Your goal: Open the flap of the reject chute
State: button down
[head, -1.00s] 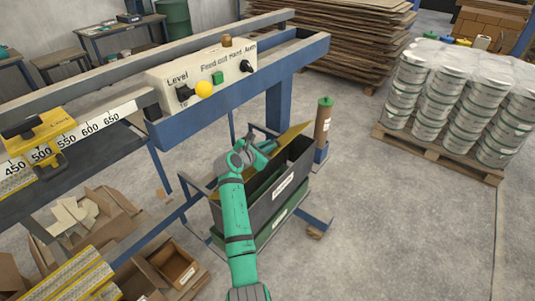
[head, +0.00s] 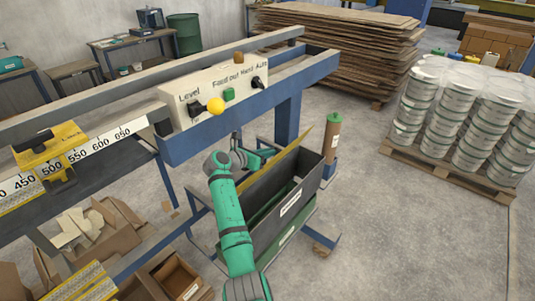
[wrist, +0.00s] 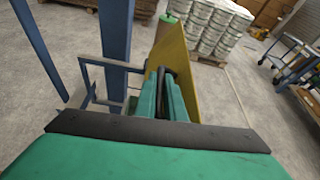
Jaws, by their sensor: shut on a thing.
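The reject chute (head: 262,228) is a dark grey open-topped box with a white label, below the machine frame. Its yellow flap (head: 299,142) is raised and seen nearly edge-on in the head view, with the box mouth uncovered on the near side. In the wrist view the flap (wrist: 176,52) stands steeply just beyond my fingers. My gripper (head: 268,154) is at the flap's machine side. In the wrist view my gripper (wrist: 166,84) is shut on a dark handle (wrist: 164,75) beside the flap. The grip's fine contact is partly hidden by the green fingers.
The blue machine frame (head: 285,118) and its control panel (head: 215,92) stand close behind and left of my arm. A green-capped brown cylinder (head: 332,138) stands behind the chute. Cardboard boxes (head: 105,232) lie at left. Floor to the right is clear up to the palletised pails (head: 460,120).

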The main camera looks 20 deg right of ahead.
jog(key=shift+f, duration=0.15)
jog(key=shift+s+d, duration=0.1)
jog(key=shift+s, duration=0.05)
jog(key=c, duration=2.1)
grip_release()
jog(key=shift+s+a, duration=0.1)
jog(key=shift+a, duration=0.15)
jog(key=v, duration=0.7)
jog(key=shift+a, duration=0.1)
